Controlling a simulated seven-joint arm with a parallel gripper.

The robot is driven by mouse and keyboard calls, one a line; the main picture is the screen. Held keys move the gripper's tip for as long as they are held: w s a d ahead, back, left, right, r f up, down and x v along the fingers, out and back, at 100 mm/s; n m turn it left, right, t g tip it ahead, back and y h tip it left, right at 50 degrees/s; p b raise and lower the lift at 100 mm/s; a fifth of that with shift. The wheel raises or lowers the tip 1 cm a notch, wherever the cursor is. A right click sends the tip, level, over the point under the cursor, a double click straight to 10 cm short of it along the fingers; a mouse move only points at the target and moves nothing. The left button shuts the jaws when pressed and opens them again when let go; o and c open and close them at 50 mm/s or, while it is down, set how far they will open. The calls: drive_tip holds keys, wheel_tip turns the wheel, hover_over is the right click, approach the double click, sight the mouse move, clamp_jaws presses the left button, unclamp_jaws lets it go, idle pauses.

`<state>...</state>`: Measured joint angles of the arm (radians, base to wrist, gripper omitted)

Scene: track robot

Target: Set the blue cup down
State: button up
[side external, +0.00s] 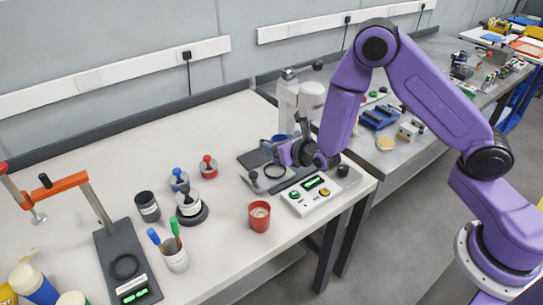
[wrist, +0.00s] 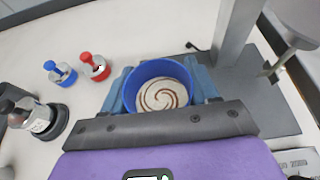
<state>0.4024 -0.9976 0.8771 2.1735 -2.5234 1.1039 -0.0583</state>
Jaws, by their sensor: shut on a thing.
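The blue cup (wrist: 152,71) is upright between the fingers in the wrist view, with pale foam and a brown spiral inside. My gripper (wrist: 162,90) is shut on it, one finger on each side. In the side view my gripper (side external: 284,150) is beside the white machine, and only a bit of the blue cup (side external: 279,139) shows behind it. Whether the cup's base touches the surface below is hidden.
A white machine (side external: 312,98) stands on a dark plate (wrist: 262,108). A control box (side external: 311,194) and red cup (side external: 259,217) are nearer the camera. Blue (wrist: 60,74) and red (wrist: 94,67) handled items sit to the left. The white table (side external: 110,160) is clear at the back left.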

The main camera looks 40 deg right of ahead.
drive_tip(key=shift+w+a+f, duration=0.2)
drive_tip(key=shift+w+f, duration=0.75)
drive_tip(key=shift+f, duration=1.75)
drive_tip(key=shift+f, duration=0.1)
drive_tip(key=o, duration=1.1)
drive_tip(key=shift+o, duration=0.2)
drive_tip(key=shift+s, duration=0.15)
drive_tip(key=v, duration=1.1)
drive_tip(key=shift+s+r, duration=0.3)
drive_tip(key=shift+r, duration=0.05)
